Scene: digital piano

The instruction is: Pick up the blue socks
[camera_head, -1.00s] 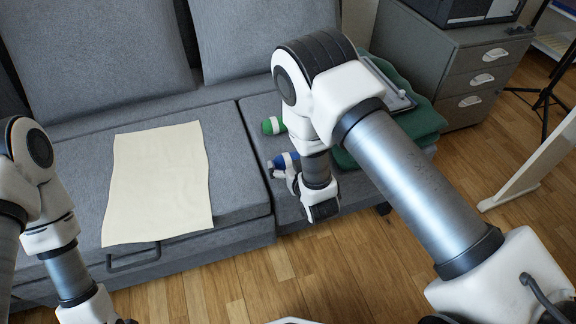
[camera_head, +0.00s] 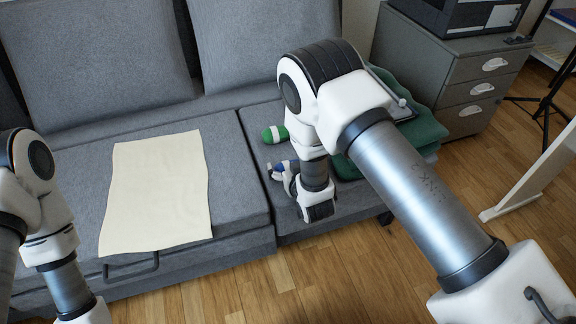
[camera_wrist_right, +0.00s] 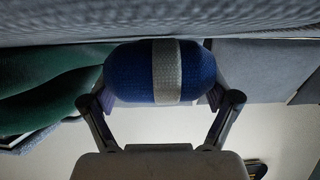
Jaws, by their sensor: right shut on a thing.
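The blue socks are a rolled bundle with a pale grey band around the middle. In the right wrist view the bundle (camera_wrist_right: 130,72) lies between the two fingers of my right gripper (camera_wrist_right: 160,92), which is shut on it from both sides. In the head view the right gripper (camera_head: 277,174) is at the front of the right sofa seat, and only a bit of blue shows at it, the rest hidden by gripper and arm. The bundle is close to the grey fabric; I cannot tell if it touches. My left arm shows at the left edge, but its gripper is out of frame.
A green rolled bundle with a white band (camera_head: 274,134) lies on the seat just behind the gripper. A green folded cloth (camera_head: 425,130) is to the right, partly behind my arm. A cream cloth (camera_head: 158,190) lies flat on the left seat. A drawer cabinet (camera_head: 455,85) stands at right.

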